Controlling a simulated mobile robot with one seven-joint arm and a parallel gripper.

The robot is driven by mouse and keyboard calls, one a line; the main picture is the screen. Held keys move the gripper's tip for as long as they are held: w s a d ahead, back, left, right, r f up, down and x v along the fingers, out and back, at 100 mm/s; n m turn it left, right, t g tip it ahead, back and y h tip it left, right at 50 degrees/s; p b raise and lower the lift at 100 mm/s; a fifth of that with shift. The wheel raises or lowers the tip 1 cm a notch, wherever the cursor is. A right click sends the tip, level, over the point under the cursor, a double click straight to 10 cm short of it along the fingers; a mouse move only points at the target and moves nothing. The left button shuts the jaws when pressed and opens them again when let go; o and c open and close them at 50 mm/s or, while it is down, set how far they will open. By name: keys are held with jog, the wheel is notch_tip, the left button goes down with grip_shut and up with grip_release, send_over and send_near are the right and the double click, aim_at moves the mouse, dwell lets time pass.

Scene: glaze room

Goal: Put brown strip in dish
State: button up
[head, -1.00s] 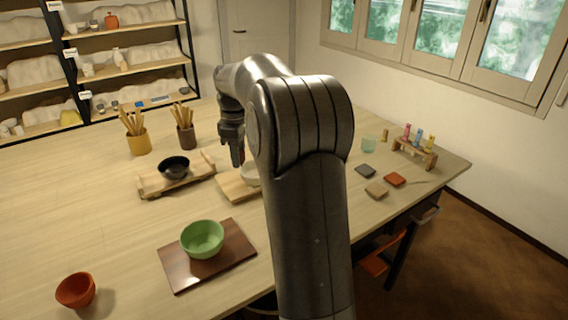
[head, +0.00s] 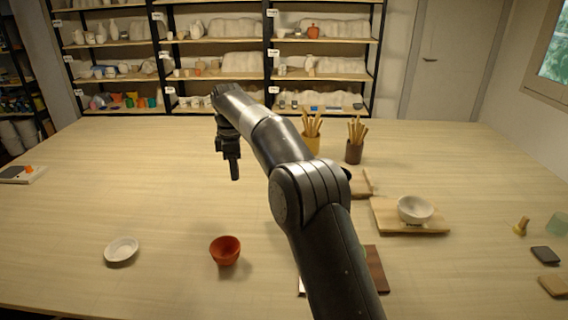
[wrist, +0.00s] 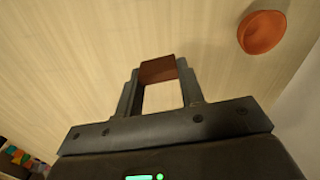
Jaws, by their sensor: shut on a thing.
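My gripper (head: 234,172) is raised above the table, left of the two pots of sticks in the head view. In the wrist view my gripper (wrist: 159,80) is shut on the brown strip (wrist: 158,68), which spans the gap between its fingertips. I cannot make out the strip in the head view. A small white dish (head: 122,249) sits on the table at the near left, apart from my gripper and nearer to me. It looks empty.
A red-orange bowl (head: 225,250) stands right of the dish; the wrist view also shows it (wrist: 262,33). A white bowl (head: 415,209) sits on a wooden board (head: 385,218) at right. The left middle of the table is clear.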

jog(key=s+a+f+n, duration=0.15)
jog(key=s+a, duration=0.25)
jog(key=a, duration=0.4)
jog(key=s+a+n, duration=0.2)
jog(key=s+a, duration=0.1)
jog(key=a, duration=0.5)
jog(key=n, duration=0.3)
send_over(121, 252)
jog(key=shift+f, duration=5.35)
jog(key=o, duration=1)
jog(key=shift+r, duration=3.5)
